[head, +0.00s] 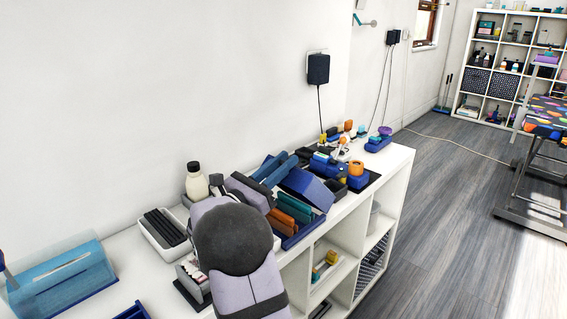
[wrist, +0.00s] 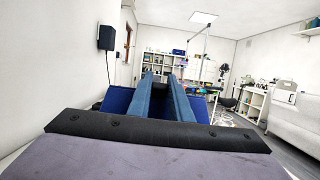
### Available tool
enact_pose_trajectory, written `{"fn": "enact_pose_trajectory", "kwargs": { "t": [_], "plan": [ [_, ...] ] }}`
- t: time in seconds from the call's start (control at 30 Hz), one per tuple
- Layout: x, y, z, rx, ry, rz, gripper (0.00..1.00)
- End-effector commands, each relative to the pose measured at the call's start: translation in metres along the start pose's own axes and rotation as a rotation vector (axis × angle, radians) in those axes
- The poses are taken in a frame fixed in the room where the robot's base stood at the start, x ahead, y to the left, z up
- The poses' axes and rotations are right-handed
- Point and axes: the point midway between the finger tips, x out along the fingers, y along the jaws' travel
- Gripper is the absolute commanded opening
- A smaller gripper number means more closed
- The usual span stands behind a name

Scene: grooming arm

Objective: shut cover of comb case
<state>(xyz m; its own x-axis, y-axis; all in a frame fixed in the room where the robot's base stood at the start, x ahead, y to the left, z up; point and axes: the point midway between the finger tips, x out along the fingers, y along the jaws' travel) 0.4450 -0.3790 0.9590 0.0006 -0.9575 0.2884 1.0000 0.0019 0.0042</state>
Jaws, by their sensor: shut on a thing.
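The comb case (head: 291,238) is a blue tray on the white shelf top, with teal and brown upright pieces in it. Its cover (head: 308,187) is a broad blue panel standing open and tilted above the case's far side. In the wrist view the cover (wrist: 116,101) shows on both sides of my fingers. My gripper (head: 272,168) has long blue fingers that reach over the case to the cover. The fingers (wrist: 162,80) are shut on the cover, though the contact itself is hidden. My arm hides part of the near side of the case.
A clear teal box (head: 62,280) is further left. The wall is close behind.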

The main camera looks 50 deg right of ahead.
Motion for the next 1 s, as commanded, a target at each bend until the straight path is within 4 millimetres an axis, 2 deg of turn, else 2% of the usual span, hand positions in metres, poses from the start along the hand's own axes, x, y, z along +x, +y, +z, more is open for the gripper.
{"fn": "enact_pose_trajectory", "kwargs": {
  "t": [0.03, 0.1, 0.43, 0.57, 0.77, 1.0],
  "plan": [
    [-0.001, -0.001, -0.009, -0.012, 0.018, 0.001, 0.21],
    [-0.001, -0.001, -0.009, -0.012, 0.018, 0.001, 0.37],
    [-0.002, 0.000, -0.007, -0.010, 0.015, 0.003, 0.38],
    [-0.009, 0.001, -0.007, -0.009, 0.015, 0.005, 0.38],
    [-0.034, -0.001, -0.005, -0.008, 0.012, 0.002, 0.38],
    [-0.079, -0.001, 0.011, -0.003, 0.009, 0.003, 0.38]
  ]
}}
